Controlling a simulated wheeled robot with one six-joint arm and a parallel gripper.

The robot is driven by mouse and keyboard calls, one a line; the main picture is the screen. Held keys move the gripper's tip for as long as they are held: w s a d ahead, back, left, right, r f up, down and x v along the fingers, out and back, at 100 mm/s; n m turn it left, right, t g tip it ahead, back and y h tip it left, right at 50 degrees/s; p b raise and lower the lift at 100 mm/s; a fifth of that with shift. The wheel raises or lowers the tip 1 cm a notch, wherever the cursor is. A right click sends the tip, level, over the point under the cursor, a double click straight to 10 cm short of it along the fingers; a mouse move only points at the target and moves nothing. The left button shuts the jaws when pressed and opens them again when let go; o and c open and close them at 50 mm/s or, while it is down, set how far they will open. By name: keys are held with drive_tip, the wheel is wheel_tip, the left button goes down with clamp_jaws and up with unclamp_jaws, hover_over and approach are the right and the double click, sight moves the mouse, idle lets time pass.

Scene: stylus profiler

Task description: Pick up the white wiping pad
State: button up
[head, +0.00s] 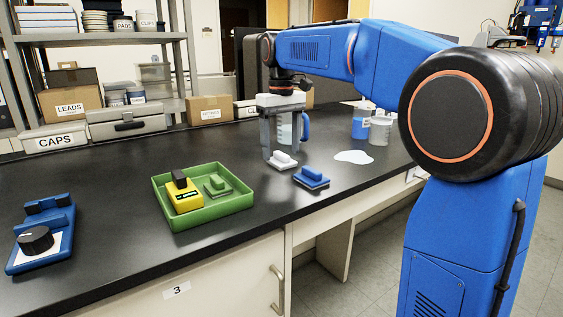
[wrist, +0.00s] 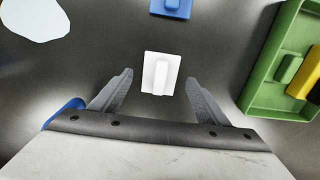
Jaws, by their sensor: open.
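The white wiping pad (head: 282,161) lies on the black bench top, a flat pad with a raised grip block on it. In the wrist view the white pad (wrist: 160,72) lies just beyond and between the fingertips. My gripper (head: 281,155) points down over the pad, its fingers spread to either side. In the wrist view my gripper (wrist: 157,80) is open and empty, with a gap on both sides of the pad. I cannot tell the exact height of the fingertips over the bench.
A blue pad (head: 312,177) lies close to the right of the white pad. A pale puddle (head: 353,157) lies farther right. A green tray (head: 240,203) with a yellow device (head: 184,194) stands to the left. A blue-handled jug (head: 304,127) stands behind my gripper.

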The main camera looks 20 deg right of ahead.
sight(282, 153)
drive_tip(key=shift+f, duration=0.9)
drive_tip(key=c, duration=1.1)
drive_tip(key=shift+c, duration=0.2)
wheel_tip(282, 153, up, 10)
